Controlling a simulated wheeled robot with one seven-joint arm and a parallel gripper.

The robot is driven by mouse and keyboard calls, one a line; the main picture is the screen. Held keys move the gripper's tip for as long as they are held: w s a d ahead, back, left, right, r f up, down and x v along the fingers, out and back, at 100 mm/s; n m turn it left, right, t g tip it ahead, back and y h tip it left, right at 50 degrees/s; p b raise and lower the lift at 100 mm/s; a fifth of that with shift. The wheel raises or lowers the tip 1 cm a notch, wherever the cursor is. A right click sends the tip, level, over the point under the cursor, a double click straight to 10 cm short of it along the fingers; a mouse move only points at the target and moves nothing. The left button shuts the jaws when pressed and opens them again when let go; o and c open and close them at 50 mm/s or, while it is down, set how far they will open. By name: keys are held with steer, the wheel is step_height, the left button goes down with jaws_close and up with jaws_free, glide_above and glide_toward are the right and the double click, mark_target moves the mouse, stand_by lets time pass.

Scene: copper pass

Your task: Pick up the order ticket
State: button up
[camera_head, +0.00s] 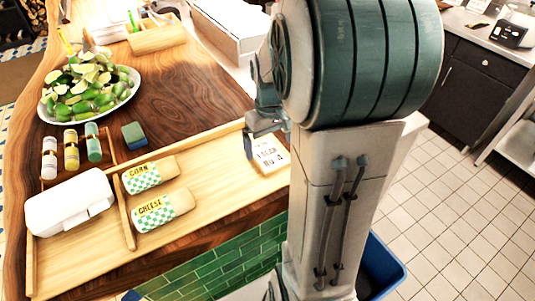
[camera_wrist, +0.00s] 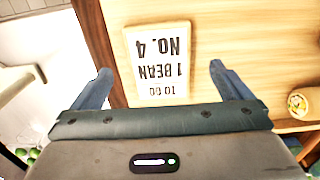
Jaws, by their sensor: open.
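The order ticket (camera_head: 267,154) is a small cream card with dark printed lettering. It lies in the right end of the wooden tray (camera_head: 222,176), close to the tray's edge. In the wrist view the ticket (camera_wrist: 158,62) reads "TO GO 1 BEAN NO. 4" upside down. My gripper (camera_head: 262,128) is above the ticket at its far side. In the wrist view the two blue-grey fingers of my gripper (camera_wrist: 156,82) are apart, one to each side of the ticket's lower part. Nothing is between them in their grasp. My arm hides part of the tray's right end.
Wrapped rolls marked corn (camera_head: 148,176) and cheese (camera_head: 160,212) lie in the tray, left of the ticket. A white container (camera_head: 70,203) is at the tray's left. A plate of limes (camera_head: 90,88), several small bottles and a sponge (camera_head: 133,135) stand behind. A blue bin (camera_head: 385,266) is on the floor.

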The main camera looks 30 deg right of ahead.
mark_target(270, 156)
step_height(270, 156, down, 4)
steer(key=shift+f+p, duration=0.1)
steer(key=shift+p, duration=0.25)
steer(key=c, duration=1.1)
